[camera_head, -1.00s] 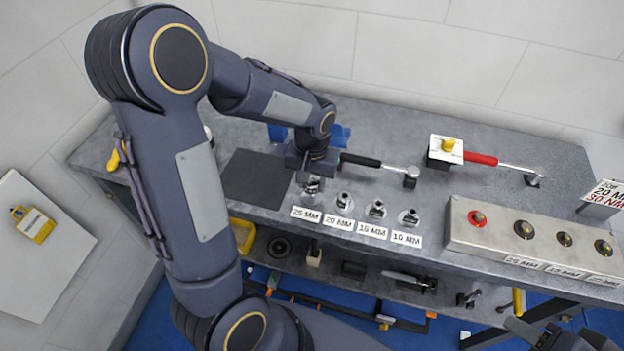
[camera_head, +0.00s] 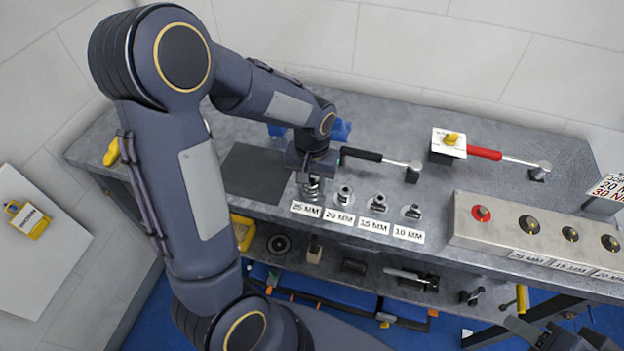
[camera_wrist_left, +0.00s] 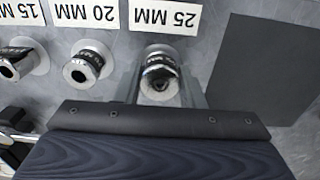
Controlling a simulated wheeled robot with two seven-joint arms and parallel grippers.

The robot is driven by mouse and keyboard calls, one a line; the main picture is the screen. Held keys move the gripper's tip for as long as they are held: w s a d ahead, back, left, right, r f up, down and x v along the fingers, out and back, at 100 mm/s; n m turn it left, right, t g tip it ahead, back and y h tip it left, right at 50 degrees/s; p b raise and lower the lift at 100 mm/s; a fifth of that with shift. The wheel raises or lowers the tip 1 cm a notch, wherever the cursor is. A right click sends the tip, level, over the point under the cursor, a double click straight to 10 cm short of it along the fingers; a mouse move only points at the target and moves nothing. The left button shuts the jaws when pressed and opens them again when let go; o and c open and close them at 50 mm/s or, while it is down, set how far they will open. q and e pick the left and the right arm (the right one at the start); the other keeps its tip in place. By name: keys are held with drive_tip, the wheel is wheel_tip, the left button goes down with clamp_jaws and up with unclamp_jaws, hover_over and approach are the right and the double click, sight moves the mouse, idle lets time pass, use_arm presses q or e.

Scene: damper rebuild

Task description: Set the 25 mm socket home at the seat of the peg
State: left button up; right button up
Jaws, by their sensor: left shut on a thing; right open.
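My left gripper (camera_head: 313,184) points down at the 25 mm place on the bench, shut on the 25 mm socket (camera_wrist_left: 160,78). In the left wrist view the chrome socket with a dark band stands between the two fingers, over its round seat behind the 25 MM label (camera_wrist_left: 165,15). The peg is hidden, and I cannot tell whether the socket touches the seat. In the head view the socket (camera_head: 312,187) shows just below the gripper. My right gripper (camera_head: 535,335) is at the bottom right, partly cut off, open and away from the bench.
The 20 mm socket (camera_head: 344,194), 15 mm socket (camera_head: 379,203) and 10 mm socket (camera_head: 412,212) stand in a row to the right. A black-handled wrench (camera_head: 380,158) lies behind them. A box with buttons (camera_head: 500,221) stands further right. A dark mat (camera_head: 254,172) lies left.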

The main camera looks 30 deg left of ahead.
use_arm(q)
drive_tip(key=shift+f, duration=0.3)
drive_tip(key=shift+r, duration=0.1)
drive_tip(key=o, duration=1.1)
wheel_tip(320, 180, up, 8)
drive_tip(key=shift+f, duration=0.1)
drive_tip(key=s+d+r+t+h, duration=0.1)
drive_tip(key=s+t, duration=0.1)
drive_tip(key=s, duration=0.3)
drive_tip(key=s+d+r+t+h, duration=0.1)
drive_tip(key=s+r, duration=0.1)
drive_tip(key=s, duration=0.4)
drive_tip(key=s+d+r+m+t+h, duration=0.1)
drive_tip(key=s+d+r+t, duration=0.1)
drive_tip(key=s, duration=0.4)
drive_tip(key=shift+d+r+t+h, duration=0.1)
drive_tip(key=shift+r+t+h, duration=0.2)
drive_tip(key=shift+h, duration=0.1)
